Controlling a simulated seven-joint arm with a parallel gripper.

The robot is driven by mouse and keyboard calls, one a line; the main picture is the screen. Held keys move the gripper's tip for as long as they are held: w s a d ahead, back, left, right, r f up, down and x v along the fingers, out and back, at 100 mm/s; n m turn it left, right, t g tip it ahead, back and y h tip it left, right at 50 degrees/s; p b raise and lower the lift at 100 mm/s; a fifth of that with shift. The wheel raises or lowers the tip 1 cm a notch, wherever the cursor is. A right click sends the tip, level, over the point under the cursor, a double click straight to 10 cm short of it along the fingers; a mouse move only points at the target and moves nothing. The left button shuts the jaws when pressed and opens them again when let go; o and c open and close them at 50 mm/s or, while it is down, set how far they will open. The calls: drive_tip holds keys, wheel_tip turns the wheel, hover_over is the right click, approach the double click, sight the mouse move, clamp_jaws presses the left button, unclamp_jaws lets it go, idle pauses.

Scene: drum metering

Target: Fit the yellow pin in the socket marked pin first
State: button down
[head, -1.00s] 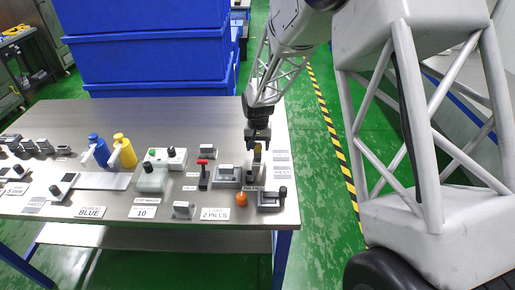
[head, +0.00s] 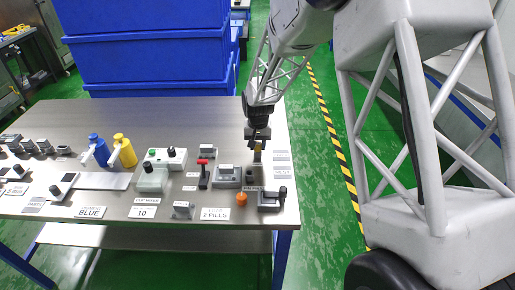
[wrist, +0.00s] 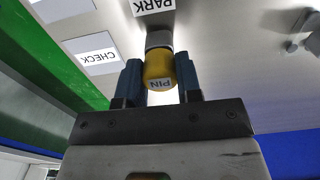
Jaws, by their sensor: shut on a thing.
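The yellow pin (wrist: 159,72), marked PIN, is between the two dark blue fingers of my gripper (wrist: 160,85) in the wrist view. A grey cylindrical part shows beyond its yellow head; I cannot tell whether it belongs to the pin or to a holder. In the head view my gripper (head: 258,145) is over the right part of the table, with the pin (head: 258,154) below it. A small dark fixture (head: 250,178) stands just in front of the pin, behind a small label too blurred to read surely. It may be the socket.
A PARK label (wrist: 153,5) and a CHECK label (wrist: 97,55) lie on the table near the pin. A grey box with a lever (head: 271,198), an orange knob (head: 241,199) and a red-topped lever (head: 203,175) stand close by. Blue crates (head: 150,45) stand behind the table.

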sight(258, 143)
drive_tip(key=shift+r, duration=0.25)
drive_tip(key=shift+r, duration=0.35)
drive_tip(key=shift+r, duration=1.05)
drive_tip(key=shift+r, duration=1.05)
drive_tip(key=shift+r, duration=0.25)
drive_tip(key=shift+r, duration=1.85)
drive_tip(key=shift+s, duration=0.1)
